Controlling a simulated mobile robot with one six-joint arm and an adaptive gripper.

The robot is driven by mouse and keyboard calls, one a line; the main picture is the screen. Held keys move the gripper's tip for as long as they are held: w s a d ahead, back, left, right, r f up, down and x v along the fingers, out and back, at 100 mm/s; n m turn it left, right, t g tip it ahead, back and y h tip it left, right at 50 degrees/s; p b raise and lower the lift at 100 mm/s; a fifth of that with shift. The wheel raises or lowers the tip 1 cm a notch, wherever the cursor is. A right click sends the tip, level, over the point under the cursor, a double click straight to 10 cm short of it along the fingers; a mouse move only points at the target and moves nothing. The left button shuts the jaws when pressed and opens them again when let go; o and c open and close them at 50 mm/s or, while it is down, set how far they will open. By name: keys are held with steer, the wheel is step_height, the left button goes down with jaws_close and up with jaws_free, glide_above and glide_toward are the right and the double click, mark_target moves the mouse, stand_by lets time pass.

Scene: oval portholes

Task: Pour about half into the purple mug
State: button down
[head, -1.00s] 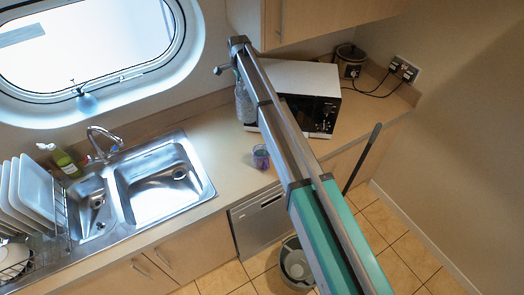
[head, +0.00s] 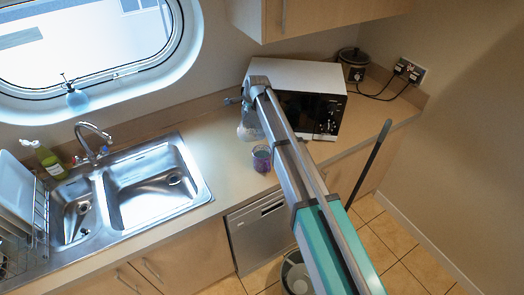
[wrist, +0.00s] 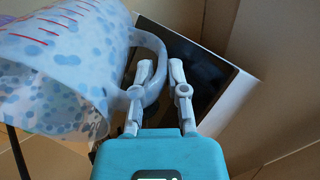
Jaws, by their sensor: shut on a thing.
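The purple mug (head: 262,158) stands upright on the counter between the sink and the microwave. My gripper (wrist: 165,78) is shut on the handle (wrist: 154,55) of a translucent jug (wrist: 65,65) with blue spots and red marks. The jug fills the left of the wrist view. In the head view the jug (head: 250,128) is partly behind my arm, just behind and left of the mug and apart from it in the picture. Its exact tilt and liquid level cannot be told. The inside of the mug is too small to read.
A microwave (head: 308,108) stands close to the right of the jug. A steel sink (head: 150,185) with a tap lies left of the mug. A slow cooker (head: 353,65) is in the back corner. Bare counter (head: 222,165) lies between sink and mug.

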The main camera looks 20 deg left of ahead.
steer(key=shift+s+d+f+t+y+b, duration=0.2)
steer(key=shift+s+d+t+y+b, duration=0.1)
steer(key=shift+d+y+b, duration=0.1)
steer(key=shift+s+d+r+t+y+b, duration=0.25)
steer(key=shift+s+d+t+y+b, duration=0.1)
steer(key=shift+s+t+y+b, duration=0.05)
steer(key=shift+d+t+y+b, duration=0.3)
steer(key=shift+y+b, duration=0.1)
steer(key=shift+s+r, duration=0.15)
steer(key=shift+r, duration=0.15)
steer(key=shift+f, duration=0.1)
steer(key=shift+s+d+r+t+y+b, duration=0.4)
steer(key=shift+s+d+r+t+y, duration=0.25)
steer(key=shift+r, duration=0.2)
stand_by(1.5)
steer(key=shift+s+d+t+y+b, duration=0.6)
steer(key=shift+d+t+y+b, duration=0.1)
steer(key=shift+b, duration=0.6)
stand_by(1.8)
steer(key=shift+s+d+r+y, duration=0.15)
steer(key=shift+s+d+y, duration=0.05)
steer(key=shift+y, duration=0.05)
stand_by(0.7)
